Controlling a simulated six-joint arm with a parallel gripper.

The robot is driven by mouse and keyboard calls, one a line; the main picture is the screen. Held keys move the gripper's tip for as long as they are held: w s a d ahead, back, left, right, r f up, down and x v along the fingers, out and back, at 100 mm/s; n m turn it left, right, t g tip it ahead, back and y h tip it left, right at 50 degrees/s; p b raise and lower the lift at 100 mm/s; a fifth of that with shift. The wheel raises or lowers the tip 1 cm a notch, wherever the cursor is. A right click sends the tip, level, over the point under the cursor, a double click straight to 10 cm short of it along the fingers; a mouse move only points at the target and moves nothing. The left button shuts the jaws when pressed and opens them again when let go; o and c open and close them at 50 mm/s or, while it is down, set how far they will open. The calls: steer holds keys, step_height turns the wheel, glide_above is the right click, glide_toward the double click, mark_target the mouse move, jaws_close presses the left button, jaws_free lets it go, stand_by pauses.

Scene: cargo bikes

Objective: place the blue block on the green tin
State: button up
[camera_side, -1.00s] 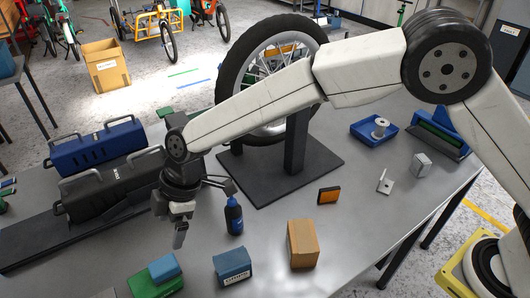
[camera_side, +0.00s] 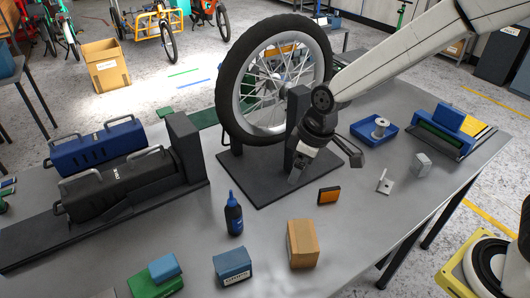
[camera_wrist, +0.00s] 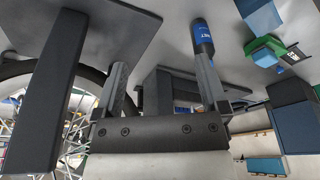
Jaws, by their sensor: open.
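The blue block (camera_side: 166,267) rests on top of the green tin (camera_side: 155,286) at the front left of the table in the side view. In the wrist view the green tin (camera_wrist: 262,45) and the light blue block (camera_wrist: 265,58) show at the upper right. My gripper (camera_side: 299,172) is above the black base of the wheel stand, well away from both. In the wrist view my gripper (camera_wrist: 162,68) has its fingers spread with nothing held between them.
A large wheel (camera_side: 268,80) on a black stand stands just behind my gripper. A dark blue bottle (camera_side: 233,216), a labelled blue box (camera_side: 232,266), a cardboard box (camera_side: 302,245) and an orange reflector (camera_side: 328,196) stand in front. A blue tray (camera_side: 358,131) is at the right.

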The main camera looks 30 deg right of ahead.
steer(key=s+d+f+m+h, duration=0.1)
steer(key=s+d+m, duration=0.6)
steer(key=s+d, duration=0.4)
steer(key=shift+s+d+h, duration=0.25)
steer(key=shift+d+h, duration=0.05)
steer(key=shift+d, duration=0.7)
